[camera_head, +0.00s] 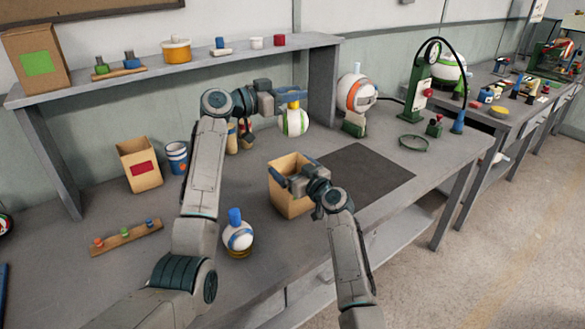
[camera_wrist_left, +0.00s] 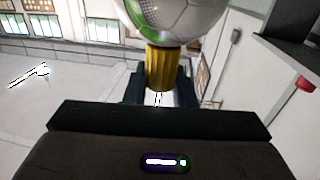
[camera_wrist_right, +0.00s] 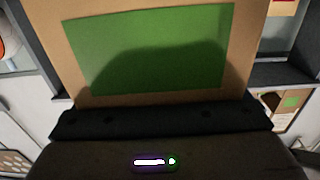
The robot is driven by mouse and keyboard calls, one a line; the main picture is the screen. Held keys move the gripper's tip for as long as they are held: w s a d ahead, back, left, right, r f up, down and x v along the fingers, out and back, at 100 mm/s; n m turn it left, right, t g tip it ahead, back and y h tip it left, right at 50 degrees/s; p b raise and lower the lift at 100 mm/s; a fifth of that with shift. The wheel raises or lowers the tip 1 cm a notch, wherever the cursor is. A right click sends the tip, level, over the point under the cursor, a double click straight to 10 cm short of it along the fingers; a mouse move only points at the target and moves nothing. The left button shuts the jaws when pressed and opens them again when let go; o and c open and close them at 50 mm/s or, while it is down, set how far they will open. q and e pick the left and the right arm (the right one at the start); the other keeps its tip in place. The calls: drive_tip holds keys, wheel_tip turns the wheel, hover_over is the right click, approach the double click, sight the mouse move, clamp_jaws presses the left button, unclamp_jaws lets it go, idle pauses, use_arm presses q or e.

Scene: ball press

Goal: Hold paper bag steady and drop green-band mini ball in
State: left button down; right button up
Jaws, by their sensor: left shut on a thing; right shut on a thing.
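The green-band mini ball (camera_head: 293,122), white with green bands, hangs under its yellow grip. My left gripper (camera_head: 292,100) is shut on this yellow grip, which also shows in the left wrist view (camera_wrist_left: 165,68). The open-topped brown paper bag (camera_head: 288,199) stands on the workbench, below the ball in the head view. My right gripper (camera_head: 291,182) is shut on the bag's near upper edge. The bag's inside is mostly hidden.
A blue-topped ball (camera_head: 238,237) stands near the front edge. A red-label bag (camera_head: 139,166) and a striped cup (camera_head: 176,157) stand at left. An orange-band ball on a stand (camera_head: 356,93) is behind right. The dark mat (camera_head: 366,176) is clear.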

sight(293, 134)
use_arm(q)
drive_tip(key=shift+f, duration=5.7)
drive_tip(key=c, duration=1.1)
unclamp_jaws()
drive_tip(key=v, duration=1.2)
drive_tip(key=shift+s, duration=0.1)
use_arm(e)
drive_tip(key=o, duration=0.6)
drive_tip(key=shift+s, duration=0.1)
